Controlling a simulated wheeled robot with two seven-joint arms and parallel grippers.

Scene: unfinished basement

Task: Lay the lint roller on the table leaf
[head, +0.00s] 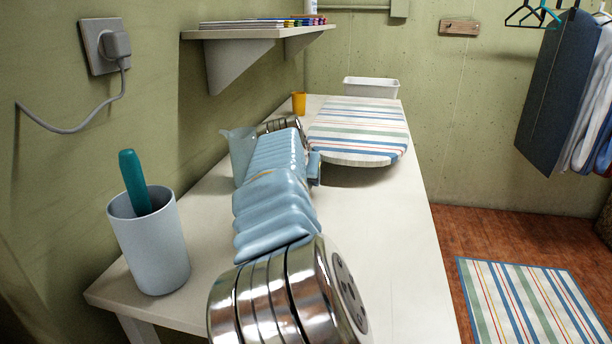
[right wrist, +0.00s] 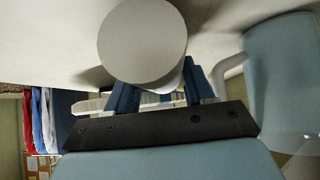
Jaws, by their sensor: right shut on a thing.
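The table leaf (head: 385,255) is the long white top along the wall. My right arm reaches over it from the bottom of the head view, and one blue finger of my right gripper (head: 315,168) shows near the striped board. In the right wrist view my right gripper (right wrist: 160,90) is shut on a pale thing with a flat round end, which looks like the lint roller (right wrist: 142,40). It is close to the white top; I cannot tell whether it touches. In the head view my arm hides it. My left gripper is not in view.
A grey cup (head: 150,250) with a teal handle (head: 134,182) stands at the near left. A pale blue jug (right wrist: 285,80) stands beside my right gripper. The leaf's right side is clear.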

